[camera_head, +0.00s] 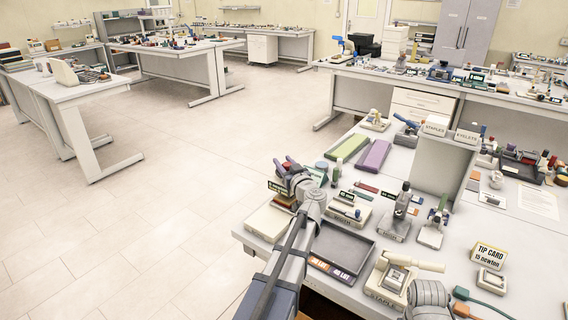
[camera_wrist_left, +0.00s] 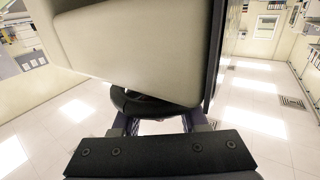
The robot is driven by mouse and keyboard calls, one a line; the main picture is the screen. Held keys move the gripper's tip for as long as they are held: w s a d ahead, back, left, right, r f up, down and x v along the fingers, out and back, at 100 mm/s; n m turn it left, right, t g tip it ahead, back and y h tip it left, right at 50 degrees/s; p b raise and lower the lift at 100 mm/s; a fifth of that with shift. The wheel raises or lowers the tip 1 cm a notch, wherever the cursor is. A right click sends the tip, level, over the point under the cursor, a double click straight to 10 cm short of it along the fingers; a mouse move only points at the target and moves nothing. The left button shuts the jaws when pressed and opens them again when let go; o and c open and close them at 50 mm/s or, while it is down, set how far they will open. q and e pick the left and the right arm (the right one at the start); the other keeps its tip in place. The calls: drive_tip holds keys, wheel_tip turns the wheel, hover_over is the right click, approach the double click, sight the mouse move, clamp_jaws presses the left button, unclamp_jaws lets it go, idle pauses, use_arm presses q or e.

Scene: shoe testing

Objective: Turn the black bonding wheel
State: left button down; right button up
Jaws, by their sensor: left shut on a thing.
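The black wheel (camera_wrist_left: 125,101) shows in the left wrist view as a dark rounded rim below a large cream machine body (camera_wrist_left: 130,45). My left gripper (camera_wrist_left: 158,122) has one finger on each side of the wheel and is shut on it. In the head view my left gripper (camera_head: 290,168) is at the cream-based machine (camera_head: 267,222) near the left edge of the near table. The gripper and wrist cover much of that machine, and I cannot make out the wheel there. My right gripper cannot be seen.
A dark empty tray (camera_head: 343,248) lies right of the machine, beside my left arm. Small devices crowd the near table, including a stapler-like unit (camera_head: 395,280) and a tip card (camera_head: 489,255). Green (camera_head: 347,147) and purple (camera_head: 373,156) pads lie behind. Open floor is left.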

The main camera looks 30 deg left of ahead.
use_arm(q)
drive_tip(key=shift+c, duration=2.2)
unclamp_jaws()
drive_tip(key=v, duration=0.7)
drive_tip(key=shift+s+d, duration=0.2)
drive_tip(key=shift+d, duration=0.15)
